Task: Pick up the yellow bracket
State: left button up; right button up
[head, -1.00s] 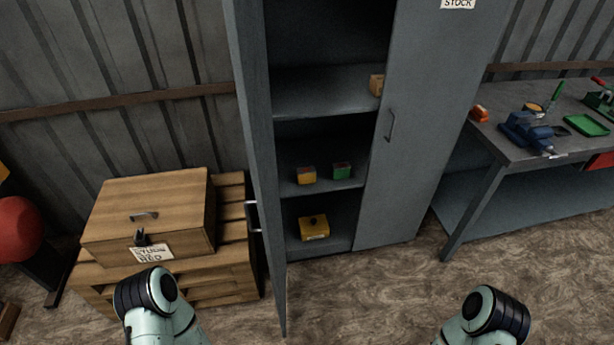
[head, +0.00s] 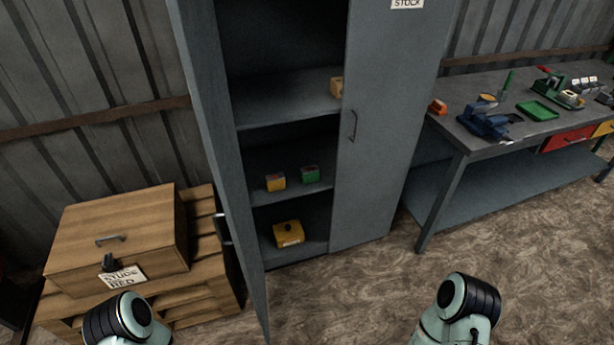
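No piece is plainly recognisable as a bracket. A yellow block-like piece (head: 288,234) with a dark round spot on top and a pale label sits on the bottom shelf of the grey cabinet (head: 384,150). A smaller yellow box (head: 275,182) stands on the shelf above, beside a green box (head: 310,174). Whether one of these is the yellow bracket I cannot tell. Only links of my two arms show at the bottom edge, well in front of the cabinet. Neither gripper is in view.
The cabinet's left door (head: 213,150) stands open toward me; its right door is shut. A workbench (head: 470,140) with a blue vise stands at right. The floor between is clear.

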aim_at(274, 182)
jog(key=i+l+u, duration=0.25)
jog(key=l+u, duration=0.5)
jog(key=l, duration=0.15)
jog(key=i+l+u, duration=0.4)
jog(key=l+u, duration=0.2)
jog(key=i+l+u, duration=0.25)
jog(key=k, duration=0.1)
